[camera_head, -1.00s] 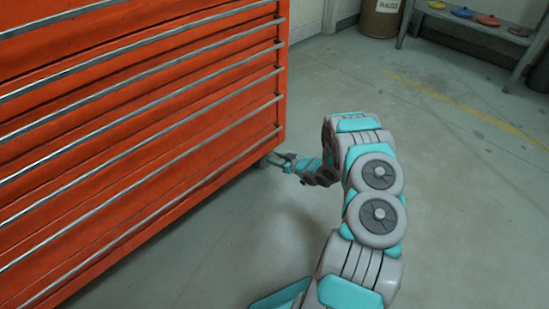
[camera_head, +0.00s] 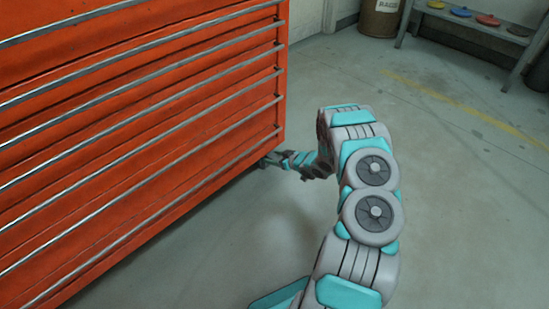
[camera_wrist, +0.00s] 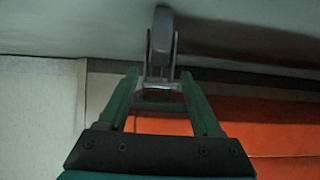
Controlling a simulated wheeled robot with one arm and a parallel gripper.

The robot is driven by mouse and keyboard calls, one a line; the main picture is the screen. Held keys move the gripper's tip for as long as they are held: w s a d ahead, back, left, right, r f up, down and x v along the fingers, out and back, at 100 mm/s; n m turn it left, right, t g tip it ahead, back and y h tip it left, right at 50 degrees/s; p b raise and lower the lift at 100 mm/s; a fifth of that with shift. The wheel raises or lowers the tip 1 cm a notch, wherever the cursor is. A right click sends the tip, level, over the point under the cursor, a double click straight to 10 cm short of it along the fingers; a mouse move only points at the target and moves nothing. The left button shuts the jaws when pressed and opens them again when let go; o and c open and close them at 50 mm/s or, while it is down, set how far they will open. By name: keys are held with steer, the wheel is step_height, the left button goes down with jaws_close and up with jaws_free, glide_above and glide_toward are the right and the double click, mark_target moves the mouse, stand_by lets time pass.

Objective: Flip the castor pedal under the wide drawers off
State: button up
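The wide drawers are an orange cabinet (camera_head: 140,130) with long metal handles, filling the left of the head view. In the wrist view the picture is upside down, with the floor at the top and the orange cabinet (camera_wrist: 265,122) at the lower right. A grey castor (camera_wrist: 162,35) shows at top centre there. A metal plate, apparently its pedal (camera_wrist: 160,86), lies between the tips of my gripper (camera_wrist: 159,75). The two green fingers stand apart; contact cannot be told. In the head view my gripper (camera_head: 270,160) is at the cabinet's lower right corner, where the castor is mostly hidden.
The grey floor (camera_head: 450,200) right of my arm is clear. A brown drum (camera_head: 381,16) and a low bench (camera_head: 475,25) with several coloured discs stand at the back. The cabinet's lower edge is close above my gripper.

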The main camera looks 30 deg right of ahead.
steer(key=shift+o, duration=0.4)
steer(key=shift+s+d+r, duration=0.2)
steer(key=shift+s+r, duration=0.15)
steer(key=shift+s, duration=0.05)
steer(key=v, duration=0.6)
steer(key=shift+s, duration=0.4)
steer(key=shift+d+r+p, duration=0.1)
steer(key=shift+p, duration=0.2)
